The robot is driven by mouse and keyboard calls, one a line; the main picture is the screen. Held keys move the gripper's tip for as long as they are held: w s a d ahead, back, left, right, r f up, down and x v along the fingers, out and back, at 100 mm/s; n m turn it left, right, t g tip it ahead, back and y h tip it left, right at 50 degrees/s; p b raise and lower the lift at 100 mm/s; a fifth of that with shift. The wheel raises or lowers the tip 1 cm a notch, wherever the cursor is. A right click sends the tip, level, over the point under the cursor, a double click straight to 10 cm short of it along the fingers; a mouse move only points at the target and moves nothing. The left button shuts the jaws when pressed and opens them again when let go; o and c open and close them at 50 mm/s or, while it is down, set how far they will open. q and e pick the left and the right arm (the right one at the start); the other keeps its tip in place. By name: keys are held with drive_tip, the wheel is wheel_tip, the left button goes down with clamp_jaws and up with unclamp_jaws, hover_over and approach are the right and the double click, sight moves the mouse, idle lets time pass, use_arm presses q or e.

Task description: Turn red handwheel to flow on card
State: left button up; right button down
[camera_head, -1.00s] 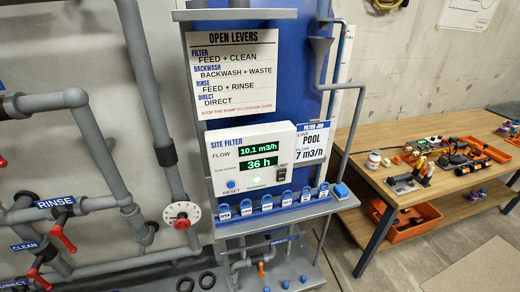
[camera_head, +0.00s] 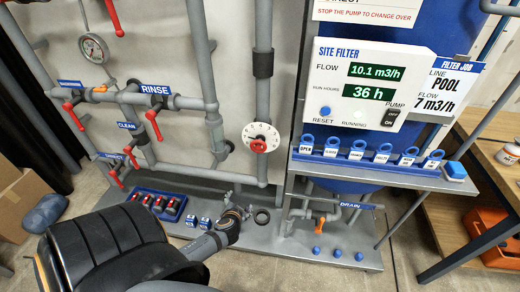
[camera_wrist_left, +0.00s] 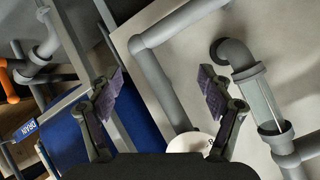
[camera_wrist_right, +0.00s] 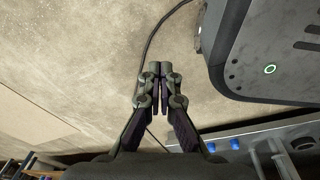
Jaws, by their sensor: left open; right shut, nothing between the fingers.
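The red handwheel (camera_head: 259,146) sits at the centre of a white dial on the pipe panel in the head view. The job card (camera_head: 452,88) reads LINE POOL, FLOW 7 m3/h. The site filter display (camera_head: 375,72) reads 10.1 m3/h. My left gripper (camera_head: 232,214) is low in front of the panel, below the handwheel and apart from it. In the left wrist view the left gripper (camera_wrist_left: 160,92) is open and empty; part of the white dial (camera_wrist_left: 190,142) shows behind it, the red wheel hidden. My right gripper (camera_wrist_right: 157,70) is shut and empty over bare floor.
Grey pipes with red levers (camera_head: 152,122) fill the left of the panel. A shelf of blue tags (camera_head: 360,175) juts out right of the handwheel. A drain pipe with an orange valve (camera_head: 320,221) is below. A wooden workbench (camera_head: 490,150) stands at right.

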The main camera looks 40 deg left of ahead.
use_arm(q)
drive_tip(key=w+d+r+n+t+y+b, duration=0.15)
drive_tip(key=w+r+t+b, duration=0.25)
drive_tip(key=r, duration=0.8)
drive_tip(key=t, duration=0.2)
approach(258, 148)
drive_tip(key=w, duration=0.1)
drive_tip(key=shift+n+y, duration=0.35)
drive_tip(key=shift+y, duration=0.1)
drive_tip(key=x, duration=1)
drive_tip(key=shift+f, duration=0.2)
use_arm(e)
wheel_tip(258, 148, down, 7)
drive_tip(key=shift+r, duration=0.2)
use_arm(q)
drive_tip(key=c, duration=1.1)
drive_tip(key=shift+c, duration=0.2)
